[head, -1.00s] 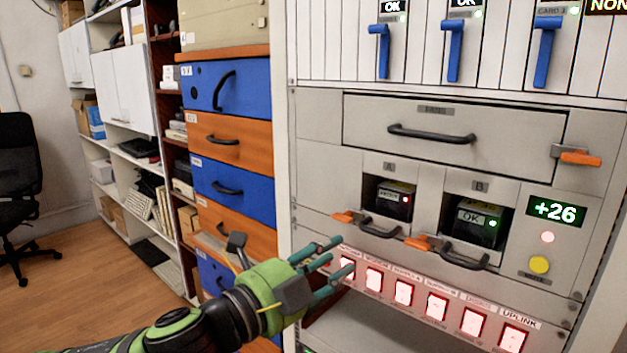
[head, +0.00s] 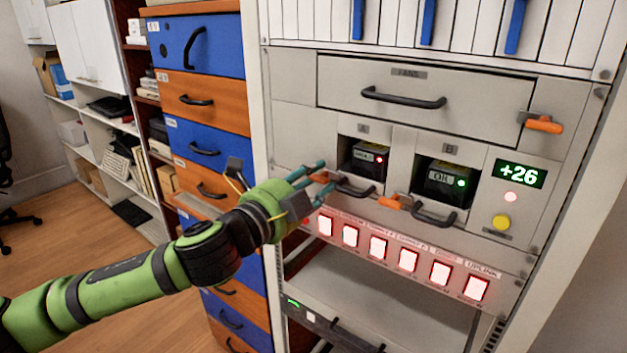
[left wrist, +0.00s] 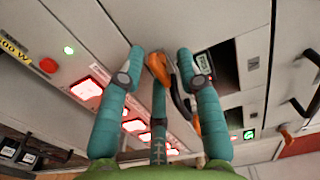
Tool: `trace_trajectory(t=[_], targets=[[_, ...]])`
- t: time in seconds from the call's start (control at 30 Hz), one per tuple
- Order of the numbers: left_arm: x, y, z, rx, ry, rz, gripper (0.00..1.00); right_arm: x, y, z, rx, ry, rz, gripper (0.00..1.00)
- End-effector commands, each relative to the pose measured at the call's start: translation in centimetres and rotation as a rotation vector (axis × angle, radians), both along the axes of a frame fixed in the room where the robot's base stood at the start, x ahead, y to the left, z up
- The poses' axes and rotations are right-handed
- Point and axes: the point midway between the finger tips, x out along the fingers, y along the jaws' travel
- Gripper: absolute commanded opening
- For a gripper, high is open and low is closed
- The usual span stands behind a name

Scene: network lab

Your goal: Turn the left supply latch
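The left supply, marked A (head: 368,158), sits in its bay with a red light lit. Its orange latch (head: 322,178) sticks out at the lower left of the bay, beside a black handle (head: 356,190). My left gripper (head: 311,174) is at this latch. In the left wrist view the latch (left wrist: 158,68) lies between the spread teal fingers of the left gripper (left wrist: 160,65); I cannot tell whether any finger touches it. The latch's tip is partly hidden in the head view. My right gripper is in neither view.
Supply B (head: 445,184) with a green light, its orange latch (head: 393,203) and handle (head: 434,216) are to the right. A row of lit red switches (head: 377,247) runs just below. The fans drawer (head: 480,95) is above. Coloured drawers (head: 205,95) stand to the left.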

Motion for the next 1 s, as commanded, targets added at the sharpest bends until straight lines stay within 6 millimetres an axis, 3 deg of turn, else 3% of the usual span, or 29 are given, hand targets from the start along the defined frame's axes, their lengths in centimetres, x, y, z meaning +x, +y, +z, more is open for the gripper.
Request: trace_trajectory(t=[0.03,0.07,0.13,0.63,1.0], targets=[[0.0,0.0,0.0,0.0,0.0,0.0,0.35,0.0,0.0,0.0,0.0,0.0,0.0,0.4],[0.0,0.0,0.0,0.0,0.0,-0.001,0.27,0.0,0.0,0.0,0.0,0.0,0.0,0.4],[0.0,0.0,0.0,-0.001,-0.001,-0.001,0.0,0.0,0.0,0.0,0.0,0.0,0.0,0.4],[-0.2,-0.2,0.4,-0.049,0.027,-0.009,0.0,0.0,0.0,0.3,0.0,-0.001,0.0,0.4],[-0.3,-0.3,0.7,-0.275,0.187,-0.012,0.0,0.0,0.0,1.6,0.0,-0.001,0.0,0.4]])
